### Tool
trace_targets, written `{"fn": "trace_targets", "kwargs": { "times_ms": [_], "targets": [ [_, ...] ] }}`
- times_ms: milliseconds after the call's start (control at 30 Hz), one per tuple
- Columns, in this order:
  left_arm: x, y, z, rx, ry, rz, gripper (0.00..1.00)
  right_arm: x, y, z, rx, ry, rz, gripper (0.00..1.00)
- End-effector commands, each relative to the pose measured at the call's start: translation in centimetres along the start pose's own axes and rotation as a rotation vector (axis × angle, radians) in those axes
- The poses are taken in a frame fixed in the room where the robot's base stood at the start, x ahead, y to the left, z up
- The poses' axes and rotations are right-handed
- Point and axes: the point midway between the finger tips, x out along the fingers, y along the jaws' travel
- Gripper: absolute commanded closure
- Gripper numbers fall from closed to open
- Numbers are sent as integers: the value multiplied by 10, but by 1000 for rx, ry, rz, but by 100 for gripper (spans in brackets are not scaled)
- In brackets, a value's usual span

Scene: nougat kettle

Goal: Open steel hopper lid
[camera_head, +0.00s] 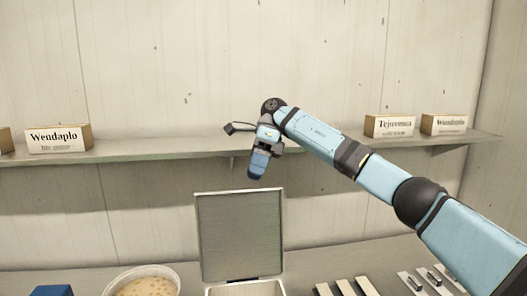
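The steel hopper (246,291) stands at the bottom middle of the view, cut off by the lower edge. Its grey lid (240,236) stands upright at the back of the hopper, raised and open. My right gripper (259,160) is above the top edge of the lid, in front of the shelf, at the end of the arm from the right. It looks apart from the lid. Its fingers are too small and turned to show whether they are open or shut. My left gripper is not in view.
A wall shelf (150,150) spans the back, with boxes labelled Wendaplo (58,139) and Tejuvenna (390,126) on it. On the counter are a round tub (143,284) of pale lumpy contents, a blue object (52,291), dark-and-white strips (346,287) and small metal-handled pieces (428,279).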

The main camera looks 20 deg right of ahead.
Motion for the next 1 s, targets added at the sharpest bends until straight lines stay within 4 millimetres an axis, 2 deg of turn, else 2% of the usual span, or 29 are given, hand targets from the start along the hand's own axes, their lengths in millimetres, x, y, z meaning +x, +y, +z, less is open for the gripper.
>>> {"fn": "trace_targets", "kwargs": {
  "times_ms": [33, 200, 400, 600, 1000],
  "targets": [
    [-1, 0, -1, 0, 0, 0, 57, -13, 1, 0, 5, -1, -6, 62],
    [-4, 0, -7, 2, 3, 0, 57, -43, 2, 0, 4, -2, -5, 62],
    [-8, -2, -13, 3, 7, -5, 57, -62, 0, 0, 4, 1, -1, 62],
    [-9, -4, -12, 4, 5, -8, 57, -68, -1, -1, 3, -1, -1, 62],
    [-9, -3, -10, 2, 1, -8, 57, -68, -1, -1, 3, -1, 0, 62]
  ]
}}
